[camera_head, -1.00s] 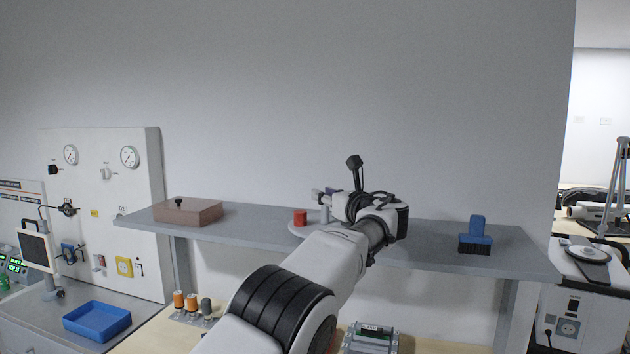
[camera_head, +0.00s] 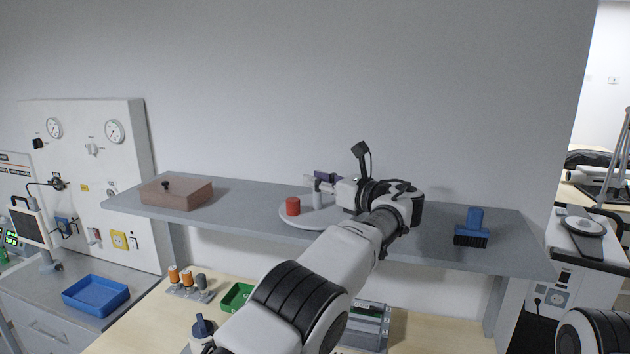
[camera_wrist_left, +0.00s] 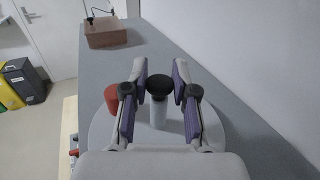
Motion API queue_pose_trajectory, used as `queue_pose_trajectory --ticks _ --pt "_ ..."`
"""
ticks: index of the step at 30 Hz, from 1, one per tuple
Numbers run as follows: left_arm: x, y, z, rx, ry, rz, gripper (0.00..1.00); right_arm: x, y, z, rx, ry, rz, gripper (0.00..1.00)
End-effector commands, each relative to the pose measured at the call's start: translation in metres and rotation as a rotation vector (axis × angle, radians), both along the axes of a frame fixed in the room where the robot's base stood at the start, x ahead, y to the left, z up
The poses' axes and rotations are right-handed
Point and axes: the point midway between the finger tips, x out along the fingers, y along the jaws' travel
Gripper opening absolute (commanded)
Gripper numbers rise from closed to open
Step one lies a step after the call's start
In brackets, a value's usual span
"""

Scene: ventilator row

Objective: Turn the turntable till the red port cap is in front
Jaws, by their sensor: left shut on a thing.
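The turntable (camera_head: 287,218) is a pale round disc on the grey shelf. The red port cap (camera_head: 293,206) stands on its left part in the head view. It also shows in the wrist view (camera_wrist_left: 111,98), just left of the left finger. A pale upright post with a black knob (camera_wrist_left: 158,85) stands on the disc, and its pale stem (camera_head: 318,199) shows in the head view. My left gripper (camera_head: 322,181) is shut on this post, with one purple-padded finger on each side. My arm and wrist hide the right part of the disc. My right gripper is out of view.
A brown box (camera_head: 176,195) sits on the shelf's left and a blue brush (camera_head: 472,228) on its right. The wall (camera_head: 300,80) is close behind. Below are a blue tray (camera_head: 96,294) and a green tray (camera_head: 237,297). The shelf is clear between box and disc.

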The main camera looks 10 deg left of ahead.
Motion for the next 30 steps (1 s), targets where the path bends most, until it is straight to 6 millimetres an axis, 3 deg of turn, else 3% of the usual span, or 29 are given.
queue_pose_trajectory --ticks 1,10,11,12,13,30 --pt "0.0000 0.0008 -0.0075 -0.006 0.012 0.004 0.00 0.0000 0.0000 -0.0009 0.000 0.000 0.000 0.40" --pt "-0.0001 0.0009 -0.0087 -0.007 0.015 0.004 0.00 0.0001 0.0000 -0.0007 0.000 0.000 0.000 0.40" --pt "-0.0001 0.0009 -0.0088 -0.007 0.015 0.004 0.34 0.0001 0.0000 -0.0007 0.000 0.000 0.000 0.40" --pt "0.0000 0.0008 -0.0088 -0.006 0.015 0.004 0.48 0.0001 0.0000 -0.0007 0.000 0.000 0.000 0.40" --pt "0.0000 0.0008 -0.0084 -0.005 0.014 0.004 0.51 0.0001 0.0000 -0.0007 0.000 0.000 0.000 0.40" --pt "0.0052 0.0075 0.0001 -0.002 0.005 -0.007 0.51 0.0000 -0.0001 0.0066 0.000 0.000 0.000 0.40"
